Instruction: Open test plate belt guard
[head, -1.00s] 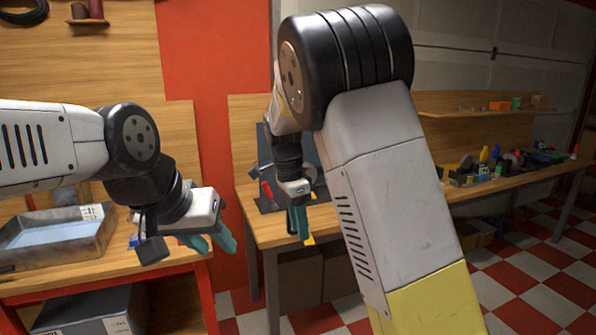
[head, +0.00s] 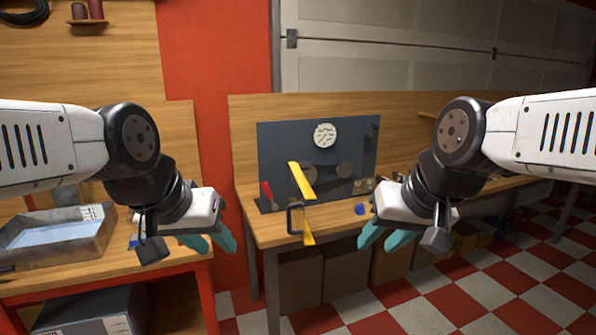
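The test plate (head: 270,147) is an upright dark grey panel on the wooden bench, with a round white gauge (head: 325,135) and dark pulleys (head: 344,170). The belt guard (head: 302,180) has yellow edges and a dark handle (head: 291,218). It stands out from the plate toward me, at an angle, and the pulleys show beside it. My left gripper (head: 212,243) is open and empty, left of the guard and apart from it. My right gripper (head: 384,241) is open and empty, right of the guard and apart from it.
A red-handled lever (head: 267,191) is left of the guard. A small blue knob (head: 361,209) is near the bench's front edge. A metal tray (head: 92,250) sits on the left bench (head: 160,264). Boxes (head: 345,278) stand below the plate's bench.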

